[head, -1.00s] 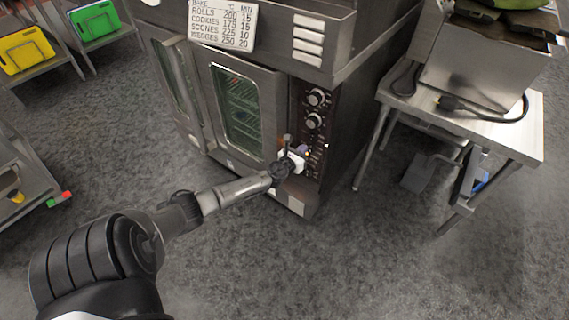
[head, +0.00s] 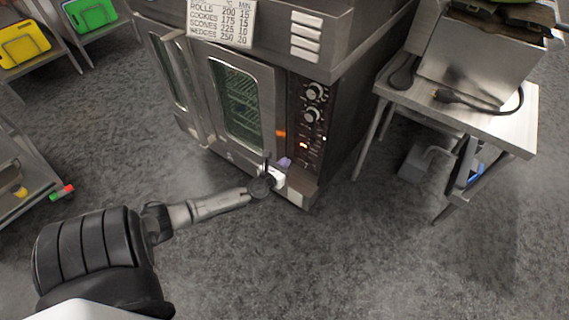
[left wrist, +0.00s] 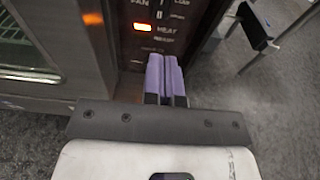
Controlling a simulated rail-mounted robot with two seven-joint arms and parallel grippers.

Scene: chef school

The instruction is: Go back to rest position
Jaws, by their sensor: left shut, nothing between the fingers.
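My left gripper (head: 285,163) is in front of the lower part of the oven's control panel (head: 309,125), below the knobs. In the left wrist view its two purple fingers (left wrist: 166,77) lie side by side, shut and empty, pointing at the panel's lower part. An orange indicator is lit above the fingers, beside the word HEAT. Whether the fingertips touch the panel I cannot tell. My right gripper is in neither view.
The oven (head: 238,105) has glass doors and a chart of temperatures (head: 221,22). A steel table (head: 505,118) with a cabled appliance (head: 475,62) stands at right. Racks with yellow (head: 25,45) and green (head: 90,13) trays are at left. The grey floor in front is clear.

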